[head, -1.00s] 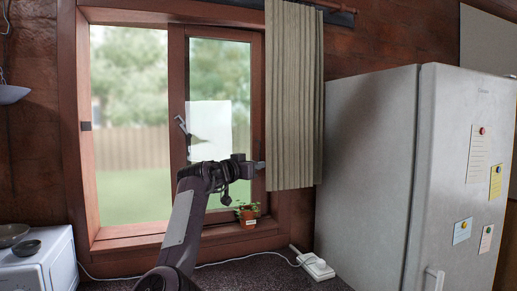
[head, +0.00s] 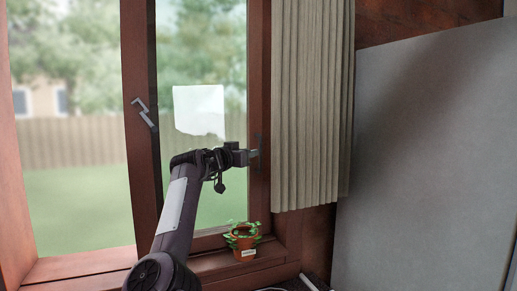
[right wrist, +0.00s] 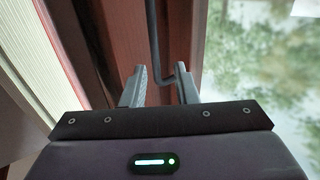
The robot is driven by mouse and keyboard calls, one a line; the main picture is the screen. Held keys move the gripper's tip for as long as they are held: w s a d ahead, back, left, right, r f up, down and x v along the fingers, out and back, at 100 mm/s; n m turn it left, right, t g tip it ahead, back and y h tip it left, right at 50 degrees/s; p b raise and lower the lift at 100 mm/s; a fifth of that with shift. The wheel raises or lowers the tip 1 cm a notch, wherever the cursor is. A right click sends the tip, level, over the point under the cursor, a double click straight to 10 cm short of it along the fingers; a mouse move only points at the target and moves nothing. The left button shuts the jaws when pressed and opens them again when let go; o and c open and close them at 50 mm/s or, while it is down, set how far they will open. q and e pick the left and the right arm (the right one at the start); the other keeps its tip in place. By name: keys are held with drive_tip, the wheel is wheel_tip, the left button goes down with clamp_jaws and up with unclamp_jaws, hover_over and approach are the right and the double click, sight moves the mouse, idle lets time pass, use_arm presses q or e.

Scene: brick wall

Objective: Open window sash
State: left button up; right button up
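The right window sash (head: 256,75) has a red-brown wooden frame around glass. It looks closed or nearly so; I cannot tell exactly. A grey cranked handle (head: 145,112) sits on the upright at its left side. My right gripper (head: 257,153) is at the sash's right upright, left of the curtain. In the right wrist view my right gripper (right wrist: 160,72) has its two fingers apart. A thin grey bent rod (right wrist: 155,45) shows at the gap between them; I cannot tell whether it touches a finger. My left gripper is not in view.
A pale pleated curtain (head: 308,100) hangs right of the sash. A potted plant (head: 243,240) stands on the sill below my arm. A large grey fridge (head: 430,160) fills the right side. A white sheet (head: 199,109) shows at the glass.

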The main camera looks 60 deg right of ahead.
sight(260, 146)
drive_tip(key=d+p, duration=0.1)
drive_tip(key=s+d+r+p, duration=0.1)
drive_tip(key=d, duration=0.1)
drive_tip(key=shift+s+r, duration=0.1)
drive_tip(key=d+p, duration=0.1)
drive_tip(key=d, duration=0.2)
drive_tip(key=shift+d+f+p, duration=0.3)
drive_tip(key=shift+f+p, duration=0.05)
drive_tip(key=shift+f, duration=0.05)
drive_tip(key=shift+d, duration=0.25)
drive_tip(key=shift+a, duration=0.1)
clamp_jaws()
